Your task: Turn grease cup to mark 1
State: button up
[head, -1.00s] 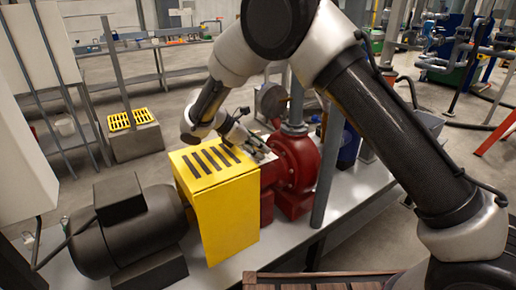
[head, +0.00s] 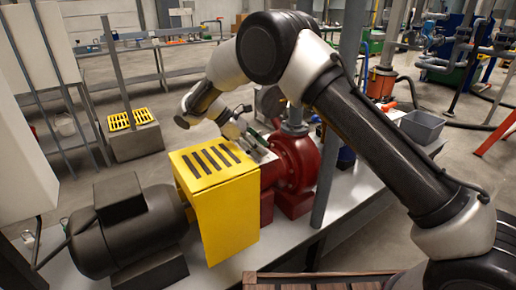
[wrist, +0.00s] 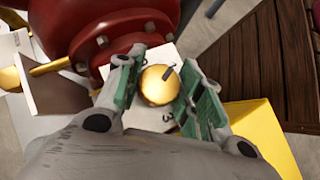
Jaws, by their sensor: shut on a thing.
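The grease cup (wrist: 157,88) is a round brass knob with a short dark pointer line on its top, pointing to the upper right in the wrist view. It sits over a white plate (wrist: 148,118) with dark figures; the one below the cup looks like a 3, and another above it is partly covered and unclear. My gripper (wrist: 155,88) has its green pads on either side of the cup and is shut on it. In the head view my gripper (head: 256,146) is beside the red pump; the cup is hidden there.
The red pump (head: 295,165) stands close beside my gripper, its bolted flange (wrist: 125,38) near the fingers. A yellow slotted guard (head: 225,215) and a dark motor (head: 130,235) are to the left. A grey post (head: 335,150) rises to the right. A grey bin (head: 421,126) lies beyond.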

jog(key=o, duration=1)
